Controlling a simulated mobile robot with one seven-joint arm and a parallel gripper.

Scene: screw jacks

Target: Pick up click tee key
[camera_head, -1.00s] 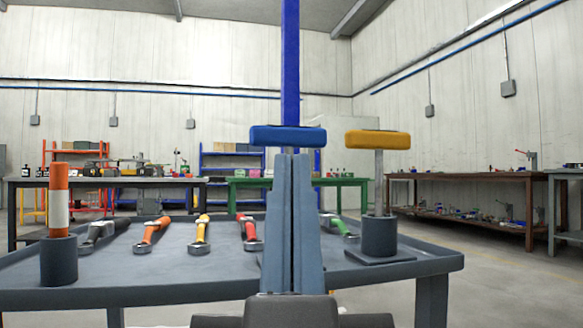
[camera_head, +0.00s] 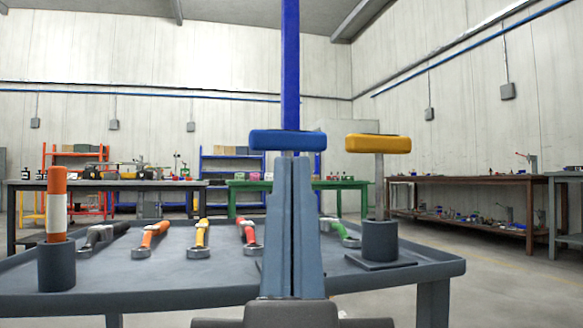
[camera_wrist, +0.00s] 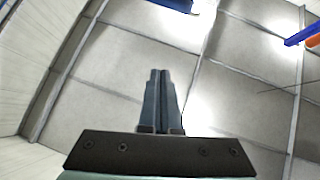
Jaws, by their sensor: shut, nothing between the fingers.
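Two tee-handled keys show in the head view; I cannot tell which is the click tee key. One has a yellow crossbar (camera_head: 378,144) and a grey shaft standing upright in a dark round holder (camera_head: 380,241) at the table's right. The other has a blue crossbar (camera_head: 288,140); its lower part is hidden behind my gripper. My gripper (camera_head: 293,160) is shut and empty, pointing up, its tips just below the blue crossbar in the picture. The shut fingers also show in the wrist view (camera_wrist: 160,72), with a blue piece (camera_wrist: 172,4) at the top edge.
The grey table (camera_head: 170,298) has a raised rim. Several wrenches lie on it, among them an orange one (camera_head: 152,238) and a yellow one (camera_head: 200,238). An orange-and-white cylinder (camera_head: 57,200) stands in a dark holder (camera_head: 57,264) at the left. Workbenches stand farther back.

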